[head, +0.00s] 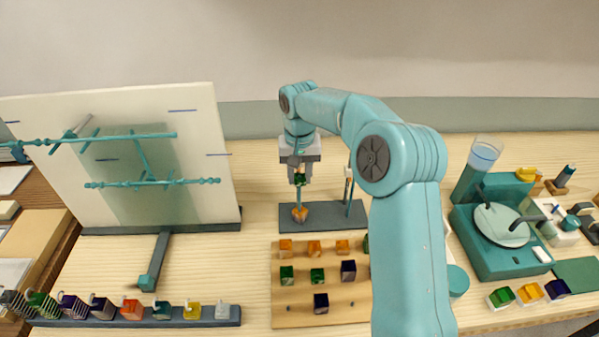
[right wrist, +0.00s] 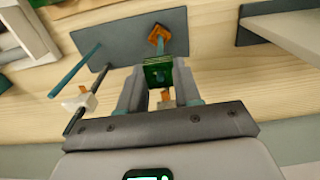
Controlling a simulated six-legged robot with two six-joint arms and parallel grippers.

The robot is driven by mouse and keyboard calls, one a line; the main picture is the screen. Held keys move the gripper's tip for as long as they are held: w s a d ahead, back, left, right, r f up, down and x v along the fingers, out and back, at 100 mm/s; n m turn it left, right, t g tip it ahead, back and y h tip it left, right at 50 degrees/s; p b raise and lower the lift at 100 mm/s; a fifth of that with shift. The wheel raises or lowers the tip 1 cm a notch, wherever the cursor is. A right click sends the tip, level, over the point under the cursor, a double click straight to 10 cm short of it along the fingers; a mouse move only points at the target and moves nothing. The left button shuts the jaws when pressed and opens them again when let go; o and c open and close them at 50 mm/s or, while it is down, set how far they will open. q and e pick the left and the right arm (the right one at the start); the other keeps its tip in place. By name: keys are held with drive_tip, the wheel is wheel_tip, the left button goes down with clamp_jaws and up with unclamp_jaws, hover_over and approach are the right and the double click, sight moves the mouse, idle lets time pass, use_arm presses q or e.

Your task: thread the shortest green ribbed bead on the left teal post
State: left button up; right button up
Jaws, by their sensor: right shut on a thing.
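My right gripper (head: 299,183) points down over the slate base (head: 324,224) and is shut on a green bead (right wrist: 158,70). The left teal post (head: 299,196) rises below the bead, with an orange bead (head: 299,214) low on it. The orange bead also shows in the right wrist view (right wrist: 158,38). The green bead is at the top end of this post; I cannot tell whether it is around the tip or just above it. A second teal post (right wrist: 74,70) stands apart and looks bare. My left gripper is not in view.
A dark rod with a white piece (right wrist: 79,103) stands beside the second post. A wooden board (head: 335,296) in front holds orange, green and dark beads. A pale upright panel (head: 190,200) stands left, and a teal machine (head: 500,257) right.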

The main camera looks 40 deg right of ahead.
sight(300, 187)
wheel_tip(300, 187, down, 5)
drive_tip(key=b, duration=0.3)
idle(0.8)
idle(0.3)
drive_tip(key=o, duration=1.1)
drive_tip(key=shift+r, duration=0.1)
wheel_tip(300, 187, up, 16)
drive_tip(key=p, duration=0.2)
drive_tip(key=shift+s, duration=0.15)
